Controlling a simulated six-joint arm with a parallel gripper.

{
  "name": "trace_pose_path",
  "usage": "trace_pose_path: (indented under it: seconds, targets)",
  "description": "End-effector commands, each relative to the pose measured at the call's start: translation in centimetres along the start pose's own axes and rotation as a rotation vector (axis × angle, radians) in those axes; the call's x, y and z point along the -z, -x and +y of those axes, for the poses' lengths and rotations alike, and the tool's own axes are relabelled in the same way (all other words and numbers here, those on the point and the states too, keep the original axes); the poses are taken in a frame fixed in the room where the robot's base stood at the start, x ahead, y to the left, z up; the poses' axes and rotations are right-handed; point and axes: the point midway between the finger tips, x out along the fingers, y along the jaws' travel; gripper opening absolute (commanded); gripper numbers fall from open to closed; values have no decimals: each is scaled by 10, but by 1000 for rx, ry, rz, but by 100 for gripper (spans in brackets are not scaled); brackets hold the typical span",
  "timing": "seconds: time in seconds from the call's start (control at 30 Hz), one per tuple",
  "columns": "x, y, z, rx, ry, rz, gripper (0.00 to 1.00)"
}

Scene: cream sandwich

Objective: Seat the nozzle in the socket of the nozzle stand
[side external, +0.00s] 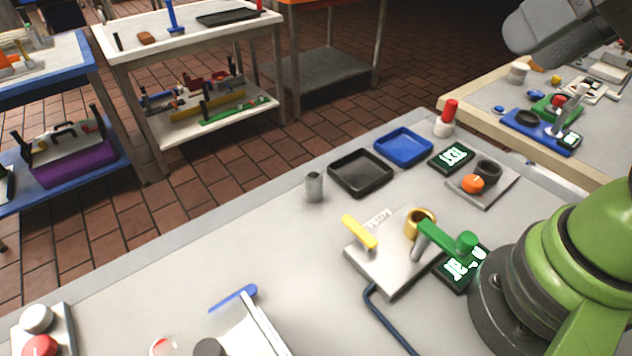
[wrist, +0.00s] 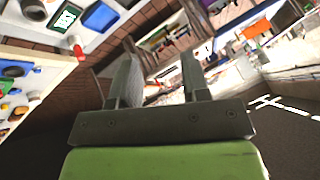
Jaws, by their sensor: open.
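A small grey metal cylinder (side external: 314,187), likely the nozzle, stands upright on the bench left of the black tray in the side external view. A metal plate (side external: 378,272) carries a gold ring (side external: 420,222), a yellow bar and a green-handled lever. Another plate (side external: 497,192) carries a dark round cup (side external: 488,171) and an orange ball-like piece. I cannot tell for sure which plate is the nozzle stand. My gripper (wrist: 158,75) is open and empty in the wrist view, raised and facing out past the bench. Its fingertips are not clear in the side view.
A black tray (side external: 360,189), a blue tray (side external: 403,163) and a red-topped white cylinder (side external: 446,121) stand along the bench's far edge. A dark blue cable (side external: 385,318) lies in front of the near plate. The bench left of the grey cylinder is clear.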

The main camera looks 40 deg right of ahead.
Motion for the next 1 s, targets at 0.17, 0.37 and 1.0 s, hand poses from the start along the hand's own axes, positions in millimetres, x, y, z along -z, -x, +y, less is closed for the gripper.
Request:
trace_pose_path:
  seconds: [0.17, 0.37, 1.0]
  targets:
    - [0, 0, 0, 0, 0, 0, 43]
    - [0, 0, 0, 0, 0, 0, 43]
    - [21, -12, -10, -18, 281, -72, 64]
